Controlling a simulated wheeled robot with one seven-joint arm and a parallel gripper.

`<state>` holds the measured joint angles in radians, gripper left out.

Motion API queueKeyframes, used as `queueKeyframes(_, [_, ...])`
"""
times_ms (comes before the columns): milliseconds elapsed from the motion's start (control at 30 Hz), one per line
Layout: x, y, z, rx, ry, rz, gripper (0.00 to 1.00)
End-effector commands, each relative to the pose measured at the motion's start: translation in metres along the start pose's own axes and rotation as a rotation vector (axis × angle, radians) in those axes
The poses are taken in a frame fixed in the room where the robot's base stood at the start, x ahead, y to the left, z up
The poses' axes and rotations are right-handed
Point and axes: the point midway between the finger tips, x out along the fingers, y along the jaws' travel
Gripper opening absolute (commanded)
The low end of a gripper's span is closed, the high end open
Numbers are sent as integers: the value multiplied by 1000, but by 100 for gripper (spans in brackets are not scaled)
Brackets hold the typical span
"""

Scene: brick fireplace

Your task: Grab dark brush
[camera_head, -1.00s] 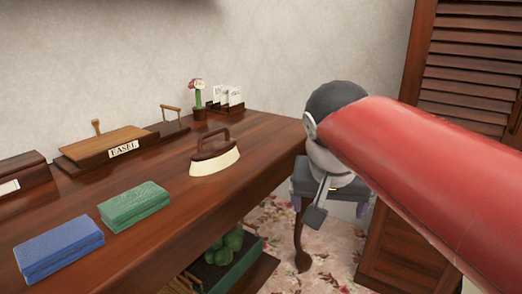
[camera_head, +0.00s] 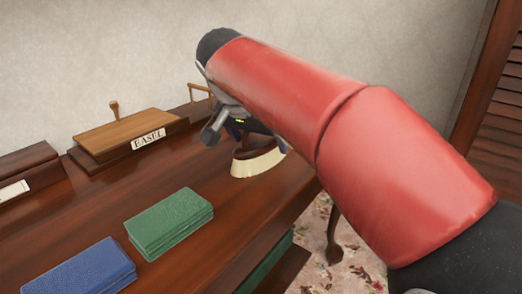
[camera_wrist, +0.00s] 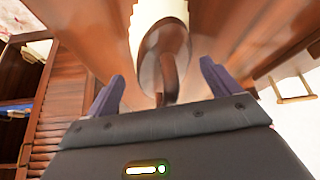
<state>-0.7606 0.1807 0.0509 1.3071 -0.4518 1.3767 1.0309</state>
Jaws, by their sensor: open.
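The dark brush (camera_head: 258,166) has a dark brown wooden back and cream bristles. It sits bristles down on the wooden desk (camera_head: 215,240). My gripper (camera_head: 258,138) is over the brush in the head view, and my arm hides the top of the brush's handle. In the wrist view the brush (camera_wrist: 152,50) lies ahead, its handle running between the two open fingers of my gripper (camera_wrist: 162,72). The fingers stand apart on both sides of the handle. I cannot tell whether they touch it.
A green book stack (camera_head: 168,222) and a blue book stack (camera_head: 92,270) lie on the desk to the left of the brush. A wooden box labelled EASEL (camera_head: 130,138) stands behind. A louvred wooden door (camera_head: 500,120) is at the right.

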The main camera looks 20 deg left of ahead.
Motion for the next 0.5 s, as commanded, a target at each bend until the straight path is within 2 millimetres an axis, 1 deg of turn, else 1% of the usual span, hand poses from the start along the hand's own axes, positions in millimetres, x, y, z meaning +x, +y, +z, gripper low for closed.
queueKeyframes(33, [8,0,0,0,-1,2,89])
queueKeyframes(100, [13,0,0,1,0,1,89])
queueKeyframes(367, [15,0,0,0,0,0,89])
queueKeyframes(500, [14,0,0,0,0,0,70])
